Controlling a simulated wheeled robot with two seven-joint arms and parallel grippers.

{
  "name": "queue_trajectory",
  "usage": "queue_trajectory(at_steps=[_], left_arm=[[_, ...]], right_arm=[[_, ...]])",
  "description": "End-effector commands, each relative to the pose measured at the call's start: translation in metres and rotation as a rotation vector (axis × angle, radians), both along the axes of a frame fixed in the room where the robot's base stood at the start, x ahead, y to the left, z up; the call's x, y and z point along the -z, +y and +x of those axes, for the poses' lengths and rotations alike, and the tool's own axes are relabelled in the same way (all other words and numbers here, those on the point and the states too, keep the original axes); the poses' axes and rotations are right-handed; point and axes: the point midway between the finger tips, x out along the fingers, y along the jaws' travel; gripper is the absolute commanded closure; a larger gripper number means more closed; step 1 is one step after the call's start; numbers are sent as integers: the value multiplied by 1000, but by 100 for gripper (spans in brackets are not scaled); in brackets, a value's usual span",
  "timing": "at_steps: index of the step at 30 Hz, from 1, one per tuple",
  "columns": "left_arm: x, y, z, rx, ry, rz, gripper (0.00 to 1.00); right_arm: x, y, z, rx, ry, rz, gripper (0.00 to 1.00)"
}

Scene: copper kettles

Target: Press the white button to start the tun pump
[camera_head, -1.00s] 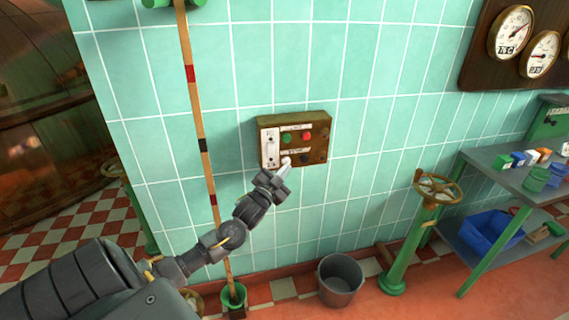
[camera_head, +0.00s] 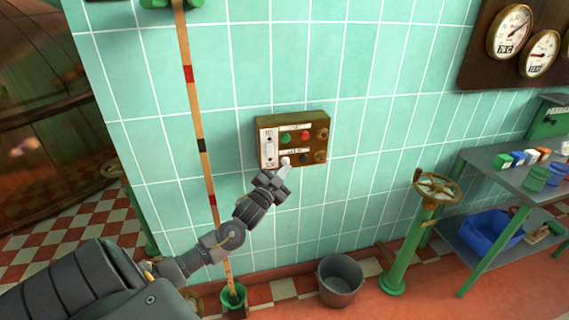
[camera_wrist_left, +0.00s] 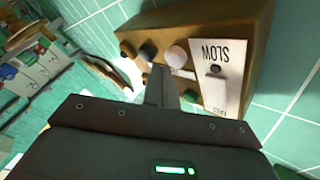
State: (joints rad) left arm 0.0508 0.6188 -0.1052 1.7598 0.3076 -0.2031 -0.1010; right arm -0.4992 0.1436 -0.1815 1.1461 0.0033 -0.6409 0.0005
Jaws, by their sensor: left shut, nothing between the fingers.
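The white button (camera_head: 286,160) is a small round button low on a brown control box (camera_head: 320,123) on the tiled wall. In the left wrist view the white button (camera_wrist_left: 176,57) shows just beyond the fingertips. My left gripper (camera_head: 283,170) is shut and empty, its fingertips at the button's lower edge in the head view. The left wrist view also shows the gripper (camera_wrist_left: 168,72) in front of the box. I cannot tell whether the fingertips touch the button. My right gripper is not in view.
The box also has a green button (camera_head: 285,139), a red button (camera_head: 305,136), a dark button (camera_head: 304,158) and a slider plate (camera_head: 269,147). A striped pole (camera_head: 202,145) stands to the left. A bucket (camera_head: 340,280) and a valve wheel (camera_head: 438,187) are lower right.

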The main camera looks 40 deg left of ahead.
Motion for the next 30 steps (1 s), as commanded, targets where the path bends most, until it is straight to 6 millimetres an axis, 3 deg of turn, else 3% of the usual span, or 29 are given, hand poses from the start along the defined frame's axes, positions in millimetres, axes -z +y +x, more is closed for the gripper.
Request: queue_trajectory(at_steps=[1, 30], left_arm=[[4, 0, 0, 0, 0, 0, 100], [2, 3, 7, 0, 0, 0, 100]], right_arm=[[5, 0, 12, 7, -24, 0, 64], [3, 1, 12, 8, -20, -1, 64]])
